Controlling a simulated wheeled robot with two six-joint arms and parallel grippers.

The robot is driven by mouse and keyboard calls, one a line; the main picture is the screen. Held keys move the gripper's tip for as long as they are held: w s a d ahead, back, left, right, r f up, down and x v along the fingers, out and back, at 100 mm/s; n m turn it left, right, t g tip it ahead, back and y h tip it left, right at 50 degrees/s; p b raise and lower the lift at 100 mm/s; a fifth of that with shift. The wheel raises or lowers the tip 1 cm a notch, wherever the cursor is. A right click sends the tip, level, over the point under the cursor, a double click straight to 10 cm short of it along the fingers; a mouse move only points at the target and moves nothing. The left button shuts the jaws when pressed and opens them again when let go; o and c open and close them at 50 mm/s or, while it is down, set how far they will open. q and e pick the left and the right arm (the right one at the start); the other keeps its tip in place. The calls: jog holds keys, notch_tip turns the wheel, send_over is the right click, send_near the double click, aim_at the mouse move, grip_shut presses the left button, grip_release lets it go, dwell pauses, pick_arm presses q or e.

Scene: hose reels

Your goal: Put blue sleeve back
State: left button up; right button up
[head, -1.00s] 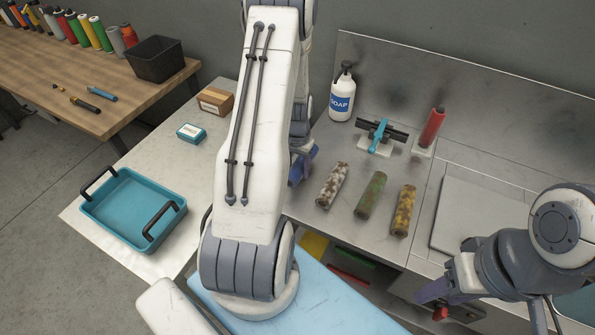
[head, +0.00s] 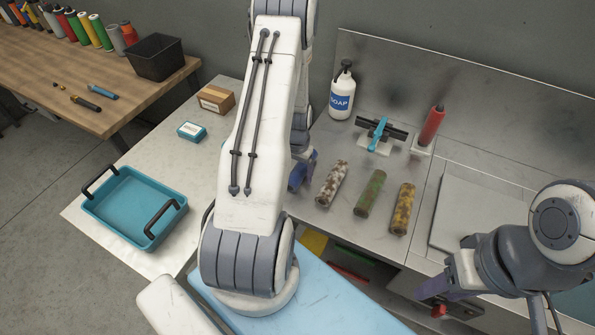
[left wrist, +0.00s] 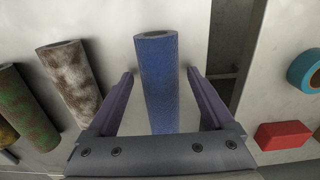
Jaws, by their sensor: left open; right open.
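The blue sleeve (left wrist: 159,85) lies on the grey surface between the two spread fingers of my open left gripper (left wrist: 160,74) in the left wrist view. Gaps show on both sides of it. In the head view my left arm hides most of that gripper; a blue patch (head: 297,177) beside the arm seems to be the sleeve's end. A rusty white sleeve (head: 332,184), a green-brown sleeve (head: 370,193) and a yellow-brown sleeve (head: 402,209) lie in a row to the right. My right gripper (head: 437,300) is open and empty at the front right.
A soap bottle (head: 342,92), a teal-handled fixture (head: 377,135) and an upright red cylinder (head: 431,127) stand behind the sleeves. A teal tray (head: 135,207), a small teal box (head: 191,131) and a brown box (head: 215,98) are on the left surface.

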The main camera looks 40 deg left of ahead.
pick_arm(q)
jog(key=shift+r, duration=0.45)
notch_tip(320, 180, up, 11)
jog(key=b, duration=0.2)
jog(key=w+d+r+m, duration=0.15)
jog(key=d+r, duration=0.35)
jog(key=d, duration=0.5)
jog(key=s+d+r+m, duration=0.2)
jog(key=d, duration=0.4)
jog(key=s+d+r+m, duration=0.1)
jog(key=s+d+r, duration=0.1)
jog(key=d, duration=0.4)
jog(key=s+d+r+m, duration=0.2)
jog(key=s+d, duration=0.3)
jog(key=s, duration=0.3)
jog(key=s+d+r+m+h, duration=0.1)
jog(key=s+d+m, duration=0.2)
jog(key=s+d, duration=0.3)
jog(key=shift+s+d+r, duration=0.2)
jog(key=shift+s+r, duration=0.2)
jog(key=shift+s, duration=0.75)
